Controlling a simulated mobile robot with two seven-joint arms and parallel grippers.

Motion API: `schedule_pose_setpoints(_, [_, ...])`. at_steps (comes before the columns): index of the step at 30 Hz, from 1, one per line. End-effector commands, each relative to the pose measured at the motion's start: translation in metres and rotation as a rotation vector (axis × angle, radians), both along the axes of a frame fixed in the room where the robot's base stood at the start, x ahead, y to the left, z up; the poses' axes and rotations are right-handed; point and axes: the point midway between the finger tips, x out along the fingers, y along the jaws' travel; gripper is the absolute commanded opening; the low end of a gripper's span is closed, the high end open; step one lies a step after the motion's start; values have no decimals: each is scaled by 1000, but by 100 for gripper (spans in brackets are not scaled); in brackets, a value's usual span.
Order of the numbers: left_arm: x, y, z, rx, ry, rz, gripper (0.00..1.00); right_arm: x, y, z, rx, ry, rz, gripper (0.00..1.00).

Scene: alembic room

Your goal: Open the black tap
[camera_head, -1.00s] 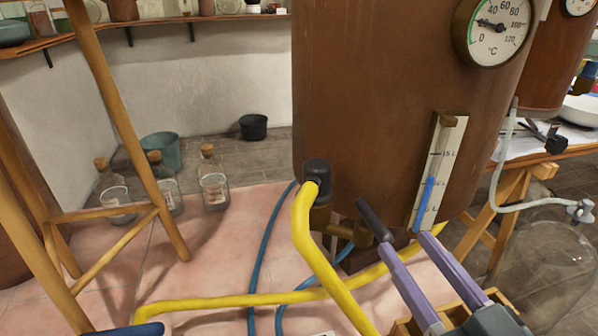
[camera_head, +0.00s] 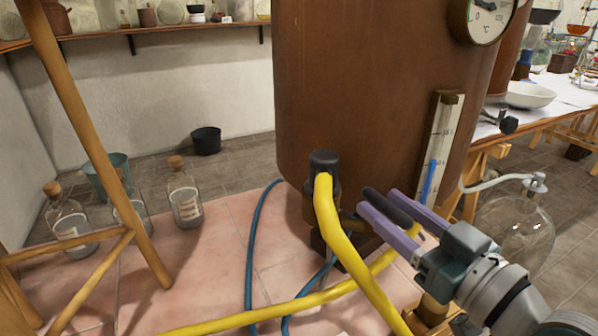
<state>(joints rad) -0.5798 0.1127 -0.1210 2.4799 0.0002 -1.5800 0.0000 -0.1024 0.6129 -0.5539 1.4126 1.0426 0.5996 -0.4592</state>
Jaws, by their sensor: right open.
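The black tap handle (camera_head: 387,207) is a dark elongated lever low on the front of the brown tank (camera_head: 385,90). My right gripper (camera_head: 379,201) has two purple fingers, one on each side of the handle. The fingers are apart; I cannot tell whether either one touches it. The fingers and gripper body partly hide the handle's far end and the tap body. My left gripper is out of view.
A thick yellow hose (camera_head: 340,240) with a black top fitting (camera_head: 323,163) runs down just left of the tap. Blue hoses (camera_head: 250,250) lie behind it. A level gauge (camera_head: 440,150) is on the tank above right. A glass flask (camera_head: 515,225) stands to the right.

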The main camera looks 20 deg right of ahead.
Motion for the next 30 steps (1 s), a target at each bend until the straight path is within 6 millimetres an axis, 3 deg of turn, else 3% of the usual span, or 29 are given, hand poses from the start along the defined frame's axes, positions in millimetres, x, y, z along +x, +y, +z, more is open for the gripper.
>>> schedule_pose_setpoints(4, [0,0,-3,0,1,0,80,12,1,0,1,-1,0,52])
schedule_pose_setpoints(12, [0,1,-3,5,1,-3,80,13,2,0,0,1,0,52])
schedule_pose_setpoints(26, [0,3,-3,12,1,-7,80,13,2,0,0,0,0,1])
schedule_pose_setpoints(30, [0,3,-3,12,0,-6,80,13,1,0,0,0,0,0])
